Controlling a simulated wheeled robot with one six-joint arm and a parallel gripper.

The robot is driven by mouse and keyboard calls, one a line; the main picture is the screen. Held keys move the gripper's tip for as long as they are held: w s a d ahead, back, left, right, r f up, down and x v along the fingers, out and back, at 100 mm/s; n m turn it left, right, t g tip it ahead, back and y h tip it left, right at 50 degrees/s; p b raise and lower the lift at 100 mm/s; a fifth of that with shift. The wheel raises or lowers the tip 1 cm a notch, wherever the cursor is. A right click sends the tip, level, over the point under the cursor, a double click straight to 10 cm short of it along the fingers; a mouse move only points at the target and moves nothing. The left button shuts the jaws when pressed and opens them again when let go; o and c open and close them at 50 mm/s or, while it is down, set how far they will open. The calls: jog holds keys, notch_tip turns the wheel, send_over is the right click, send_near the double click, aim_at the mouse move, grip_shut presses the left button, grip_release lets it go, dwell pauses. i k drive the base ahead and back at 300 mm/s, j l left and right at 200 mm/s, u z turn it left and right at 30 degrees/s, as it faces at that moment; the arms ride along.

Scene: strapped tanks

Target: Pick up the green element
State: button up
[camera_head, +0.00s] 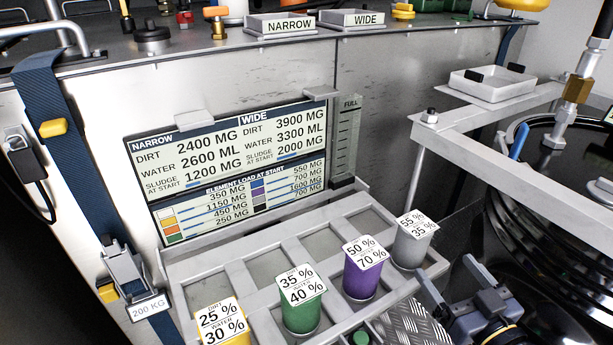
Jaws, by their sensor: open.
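The green element (301,317) is a green cylinder standing upright in the front row of a grey rack (235,280), in the lower middle of the view. Its white top label reads 35 % and 40 %. A yellow element (238,340) stands to its left, partly cut off by the bottom edge. A purple element (361,281) and a grey element (408,250) stand to its right. My gripper (449,278) is at the lower right, open and empty. It is apart from the green element, to the right of the purple and grey ones.
The rack's back compartments look empty. A sign panel (225,125) and a level gauge (346,140) stand behind the rack. A grey metal frame (520,150) and black coiled hose (530,250) crowd the right. A blue strap (65,150) runs down the left. A small green object (360,338) shows at the bottom edge.

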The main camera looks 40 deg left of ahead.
aim_at(301, 289)
jog(key=k+u, duration=0.15)
jog(key=u, duration=0.2)
jog(key=k+u, duration=0.15)
jog(key=u, duration=0.25)
jog(key=k+u, duration=0.15)
jog(key=u, duration=0.2)
